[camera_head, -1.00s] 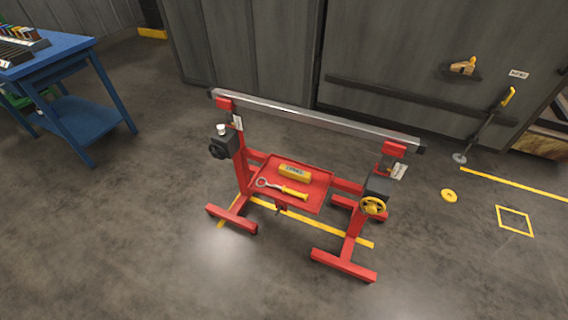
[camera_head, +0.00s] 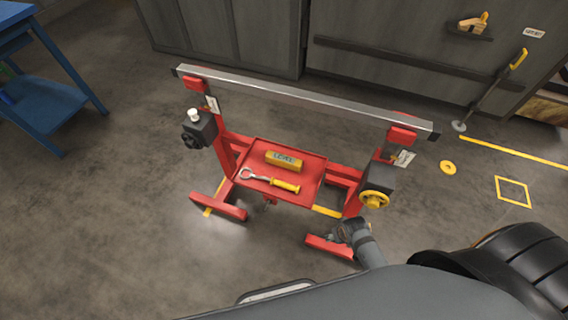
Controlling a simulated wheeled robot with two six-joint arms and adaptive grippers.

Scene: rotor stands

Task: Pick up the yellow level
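The yellow level (camera_head: 284,161) lies in the red tray (camera_head: 311,186) of the red rotor stand, toward its back edge. Dark lettering shows on its side. A wrench with a yellow handle (camera_head: 285,187) lies in front of it in the same tray. My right gripper (camera_head: 341,231) is low at the stand's right foot, in front of and to the right of the tray, well apart from the level. It is small and dark, and its fingers cannot be made out. My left gripper is not in view.
A long metal beam (camera_head: 300,98) spans the top of the stand behind the tray. A yellow handwheel (camera_head: 374,199) sits on the right post and a black knob (camera_head: 192,137) on the left. A blue table (camera_head: 45,110) stands at left. The floor at front left is clear.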

